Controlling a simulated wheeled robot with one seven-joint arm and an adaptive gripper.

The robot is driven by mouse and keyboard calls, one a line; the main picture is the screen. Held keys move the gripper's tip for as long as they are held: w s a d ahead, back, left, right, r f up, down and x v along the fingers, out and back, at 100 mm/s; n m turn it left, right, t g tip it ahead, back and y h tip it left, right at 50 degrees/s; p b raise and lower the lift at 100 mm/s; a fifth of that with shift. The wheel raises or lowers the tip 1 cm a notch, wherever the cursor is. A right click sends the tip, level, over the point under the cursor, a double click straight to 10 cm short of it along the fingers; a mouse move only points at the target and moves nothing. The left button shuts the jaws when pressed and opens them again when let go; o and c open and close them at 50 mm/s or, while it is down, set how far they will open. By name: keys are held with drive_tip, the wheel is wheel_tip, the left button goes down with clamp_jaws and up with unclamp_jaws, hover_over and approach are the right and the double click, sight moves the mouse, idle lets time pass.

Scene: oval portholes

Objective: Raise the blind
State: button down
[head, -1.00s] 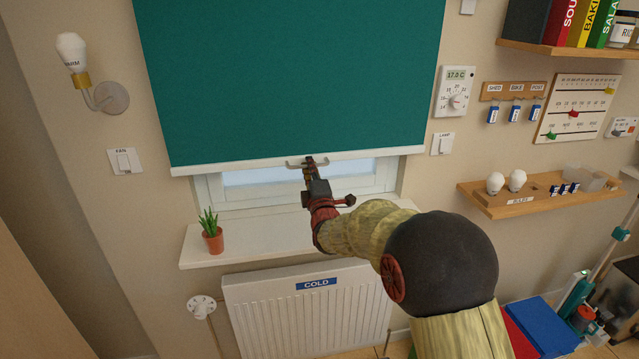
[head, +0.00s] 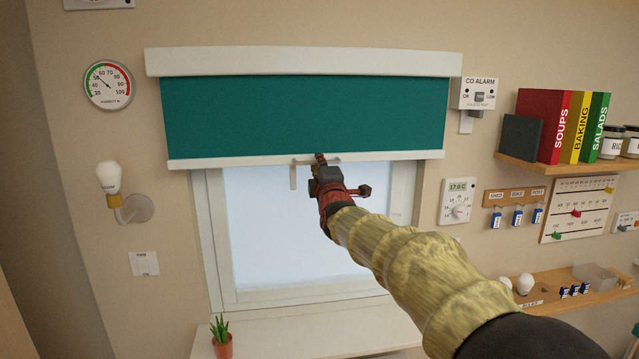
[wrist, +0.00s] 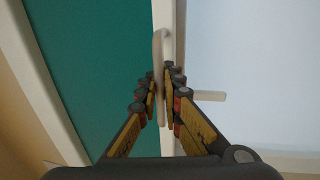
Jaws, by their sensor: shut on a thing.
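The green blind (head: 300,117) hangs from a white case at the top of the window and covers only its upper part. Its white bottom bar (head: 235,161) lies across the window, with a small pale handle (head: 293,175) near the middle. My gripper (head: 320,160) is at that handle. In the wrist view, the fingers of my gripper (wrist: 163,82) are shut on the handle (wrist: 159,50), beside the bar and the green cloth (wrist: 95,60). My gripper hides part of the handle in the head view.
The bright window pane (head: 290,230) is bare below the blind. A potted plant (head: 221,340) stands on the sill (head: 270,345). A lamp (head: 120,190) is on the left wall. A CO alarm (head: 475,97) and a shelf of books (head: 565,165) are to the right.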

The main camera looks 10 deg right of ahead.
wheel_tip(320, 180, up, 17)
drive_tip(key=p, duration=1)
drive_tip(key=shift+f, duration=0.1)
drive_tip(key=c, duration=2)
unclamp_jaws()
drive_tip(key=s+f, duration=0.2)
drive_tip(key=s, duration=0.9)
drive_tip(key=shift+s+f, duration=0.2)
drive_tip(key=shift+s, duration=0.2)
drive_tip(key=shift+o, duration=0.4)
